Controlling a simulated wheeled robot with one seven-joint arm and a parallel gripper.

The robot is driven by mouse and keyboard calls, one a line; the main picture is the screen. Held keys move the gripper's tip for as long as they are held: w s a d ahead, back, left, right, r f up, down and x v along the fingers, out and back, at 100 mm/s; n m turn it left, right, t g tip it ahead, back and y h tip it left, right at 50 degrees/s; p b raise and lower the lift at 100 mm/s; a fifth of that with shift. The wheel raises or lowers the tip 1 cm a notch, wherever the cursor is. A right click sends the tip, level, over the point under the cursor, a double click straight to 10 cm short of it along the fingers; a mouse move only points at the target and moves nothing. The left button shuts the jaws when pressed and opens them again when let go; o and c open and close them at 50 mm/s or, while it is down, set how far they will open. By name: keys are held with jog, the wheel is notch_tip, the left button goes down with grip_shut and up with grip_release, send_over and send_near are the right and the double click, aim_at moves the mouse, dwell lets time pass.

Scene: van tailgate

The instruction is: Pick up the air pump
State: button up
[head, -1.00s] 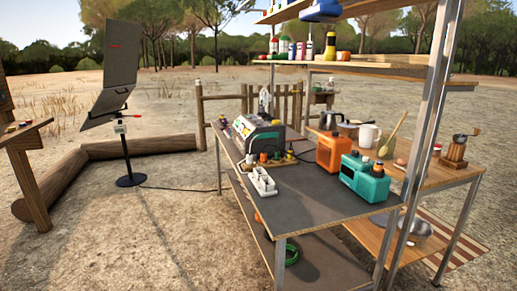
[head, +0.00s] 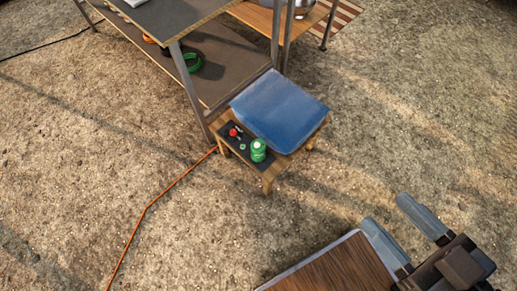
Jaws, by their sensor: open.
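I cannot make out an air pump for certain in the head view. A low wooden stool (head: 268,185) carries a blue cushion-like pad (head: 280,110). On its near left part, a dark mat holds a green bottle-like item (head: 258,151) with a pale top, and a small red item (head: 234,131). My gripper (head: 386,211) is at the lower right, open and empty, its two grey fingers apart. It is well away from the stool, to the lower right of it.
A metal-framed bench (head: 190,95) stands behind the stool, with a green ring (head: 192,63) on its lower shelf. An orange cable (head: 150,207) runs over the sandy ground. A wood-topped surface (head: 335,268) with a pale rim lies beside my gripper. Open ground lies right of the stool.

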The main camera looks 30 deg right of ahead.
jog(key=shift+o, duration=1.6)
jog(key=w+a+f+b, duration=0.1)
jog(key=w+f+b, duration=0.1)
jog(key=f, duration=0.4)
jog(key=w+a+f+m+t+b, duration=0.1)
jog(key=w+f+b, duration=0.1)
jog(key=f+b, duration=0.2)
notch_tip(320, 180, down, 2)
jog(key=shift+w+t+h, duration=0.3)
jog(key=m+h+b, duration=0.5)
jog(key=h+b, duration=0.3)
jog(key=b, duration=1.2)
send_near(258, 141)
jog(key=shift+r+x, duration=0.25)
jog(key=shift+x, duration=0.85)
jog(key=shift+b+x, duration=0.45)
jog(key=shift+x, duration=1)
jog(key=w+d+b, duration=0.1)
jog(key=w, duration=0.1)
jog(key=w+d+f+b, duration=0.1)
jog(key=w, duration=0.1)
jog(key=shift+d+f, duration=0.15)
jog(key=shift+f, duration=0.05)
jog(key=shift+w+r, duration=0.1)
jog(key=shift+w, duration=0.1)
